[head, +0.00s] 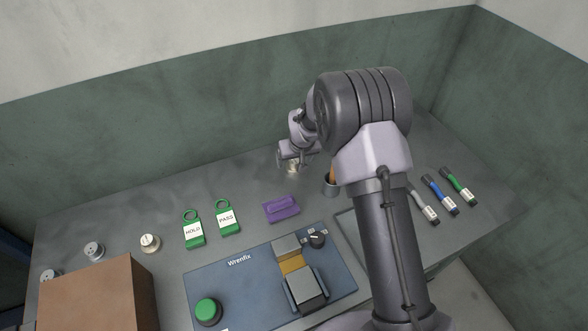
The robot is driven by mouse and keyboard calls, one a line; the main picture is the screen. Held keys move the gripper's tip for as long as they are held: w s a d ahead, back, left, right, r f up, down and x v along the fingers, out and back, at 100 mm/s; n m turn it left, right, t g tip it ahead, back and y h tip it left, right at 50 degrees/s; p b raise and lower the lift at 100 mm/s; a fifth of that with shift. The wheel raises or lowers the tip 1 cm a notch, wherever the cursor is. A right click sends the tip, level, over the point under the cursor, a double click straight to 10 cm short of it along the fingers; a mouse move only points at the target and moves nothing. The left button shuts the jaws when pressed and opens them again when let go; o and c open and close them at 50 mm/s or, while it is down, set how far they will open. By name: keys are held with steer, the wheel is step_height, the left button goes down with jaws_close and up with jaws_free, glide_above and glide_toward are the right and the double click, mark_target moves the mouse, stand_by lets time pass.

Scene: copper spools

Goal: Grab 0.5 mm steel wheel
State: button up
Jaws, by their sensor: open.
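Several small spools stand on the grey table. One pale spool (292,168) is at the back middle, directly beneath my gripper (291,158), partly hidden by it. My gripper is open; whether its fingers are around the spool or just above it I cannot tell. At the left are a cream-topped spool (150,242), a silvery spool (94,250) and another silvery one (50,274), partly hidden behind the box. Wheel markings are too small to read, so I cannot tell which is the 0.5 mm steel one.
A brown box (95,296) stands front left. Green HOLD (193,230) and PASS (227,218) tags, a purple object (281,208) and a blue Wrenfix unit (240,283) fill the middle. A cup (330,188) is close right of my gripper. Markers (440,195) lie at right.

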mark_target(294, 161)
steer(key=b+x, duration=0.1)
steer(key=x, duration=0.3)
steer(key=shift+w+a+r, duration=0.1)
steer(key=shift+w, duration=0.1)
steer(key=shift+r, duration=0.1)
steer(key=c, duration=1.6)
